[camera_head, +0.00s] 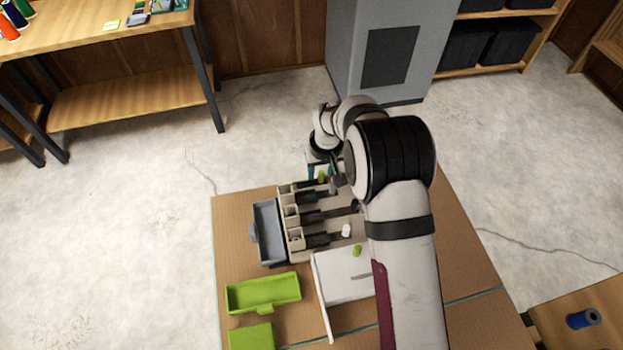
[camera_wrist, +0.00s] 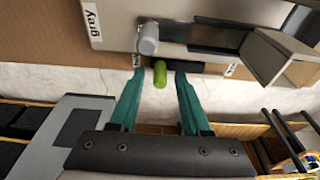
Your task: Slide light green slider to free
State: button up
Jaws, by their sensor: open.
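The light green slider knob (camera_wrist: 159,74) is a short upright cylinder at the edge of the slider panel in the wrist view. In the head view it shows as a small green spot (camera_head: 321,175) at the panel's far end. My gripper (camera_wrist: 158,82) is open, with its teal fingertips on either side of the knob. A gap shows at each side, and I cannot tell the exact depth between them. In the head view, my arm partly hides the gripper (camera_head: 315,171) and the panel (camera_head: 287,212).
A grey knob (camera_wrist: 149,38) stands close beside the green one, near a "grey" label (camera_wrist: 90,20). A beige block (camera_wrist: 278,62) is at the right. A grey tray (camera_head: 268,225), a green tray (camera_head: 262,294) and a white box (camera_head: 340,278) lie on the cardboard-coloured tabletop.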

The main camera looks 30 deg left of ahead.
aim_at(308, 181)
grip_shut()
jog(key=shift+s+a, duration=1.1)
jog(key=shift+o, duration=0.2)
grip_release()
jog(key=shift+r, duration=3)
jog(key=shift+r, duration=2)
jog(key=shift+d, duration=0.1)
